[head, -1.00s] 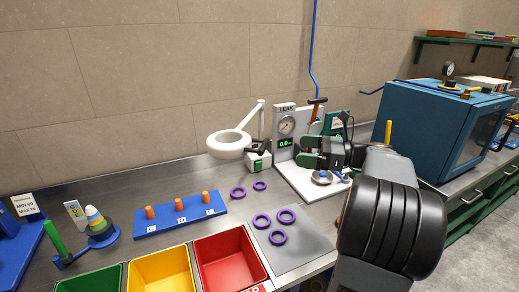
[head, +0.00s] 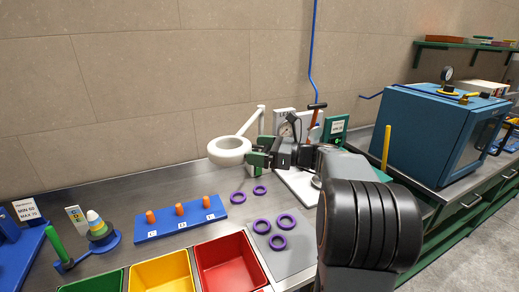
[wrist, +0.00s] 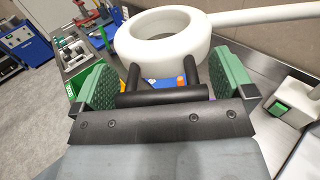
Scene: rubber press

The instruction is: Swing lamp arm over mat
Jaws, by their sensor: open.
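The lamp has a white ring head (head: 230,151) and a thin white arm (head: 252,121) rising behind it to the right. The ring also shows in the wrist view (wrist: 163,37), with a black U-shaped handle (wrist: 160,98) on its near side. My gripper (head: 257,158) is open just right of the ring. In the wrist view my gripper (wrist: 162,92) has its green pads on either side of the handle, with gaps visible.
A blue peg board (head: 180,218) and red (head: 225,262) and yellow (head: 160,273) bins stand in front. A white gauge stand is partly hidden behind my arm. A blue press (head: 435,125) stands at the right.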

